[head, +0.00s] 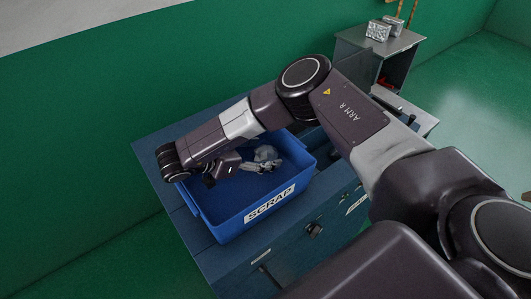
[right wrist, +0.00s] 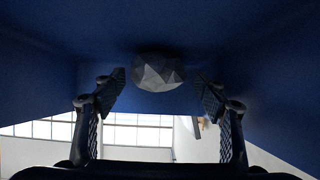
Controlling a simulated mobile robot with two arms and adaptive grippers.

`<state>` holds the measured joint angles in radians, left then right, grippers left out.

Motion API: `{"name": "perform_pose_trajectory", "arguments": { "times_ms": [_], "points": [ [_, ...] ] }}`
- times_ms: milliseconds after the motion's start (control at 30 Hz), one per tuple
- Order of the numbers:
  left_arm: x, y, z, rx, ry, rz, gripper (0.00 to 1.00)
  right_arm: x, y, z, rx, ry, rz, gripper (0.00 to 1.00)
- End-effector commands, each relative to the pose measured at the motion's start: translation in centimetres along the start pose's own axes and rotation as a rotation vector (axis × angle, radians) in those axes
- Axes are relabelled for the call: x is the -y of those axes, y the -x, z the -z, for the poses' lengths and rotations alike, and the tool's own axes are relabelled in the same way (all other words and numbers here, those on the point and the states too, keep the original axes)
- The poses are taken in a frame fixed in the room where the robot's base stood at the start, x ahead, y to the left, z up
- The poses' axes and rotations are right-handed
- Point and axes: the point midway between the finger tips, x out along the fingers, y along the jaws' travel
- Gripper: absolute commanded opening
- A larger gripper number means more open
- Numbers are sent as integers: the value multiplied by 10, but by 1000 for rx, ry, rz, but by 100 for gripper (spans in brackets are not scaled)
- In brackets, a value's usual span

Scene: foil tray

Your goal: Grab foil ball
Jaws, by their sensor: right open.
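The foil ball (right wrist: 158,71) is a grey faceted lump in the right wrist view, ahead of and between the fingertips of my right gripper (right wrist: 160,83). The gripper is open, with a gap on each side of the ball. In the head view my right arm bends down into the blue scrap bin (head: 228,232), and the right gripper (head: 257,166) lies low inside it. A rounded grey shape there, beside the fingers, looks like the foil ball (head: 265,152), partly hidden. My left gripper is not in view.
The bin stands on a blue-grey workbench (head: 150,150) with drawers, and its walls surround the gripper. Silvery blocks (head: 378,31) sit on a grey cabinet (head: 350,36) at the back right. A green wall (head: 90,120) stands behind the bench.

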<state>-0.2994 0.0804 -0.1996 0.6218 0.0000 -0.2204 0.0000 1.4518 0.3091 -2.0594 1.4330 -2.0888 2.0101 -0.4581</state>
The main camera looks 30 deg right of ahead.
Motion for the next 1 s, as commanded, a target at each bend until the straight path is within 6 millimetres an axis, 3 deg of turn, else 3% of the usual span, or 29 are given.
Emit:
{"name": "perform_pose_trajectory", "arguments": {
  "times_ms": [200, 500, 900, 1000],
  "points": [
    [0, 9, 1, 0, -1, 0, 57, -2, -28, 2, 1, -1, -4, 66],
    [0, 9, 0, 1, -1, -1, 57, -1, -32, 1, 0, 0, -1, 65],
    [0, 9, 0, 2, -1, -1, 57, -1, -31, 1, 0, 0, 0, 21],
    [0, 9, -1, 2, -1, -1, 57, -1, -31, 1, 0, -1, 0, 21]
  ]
}}
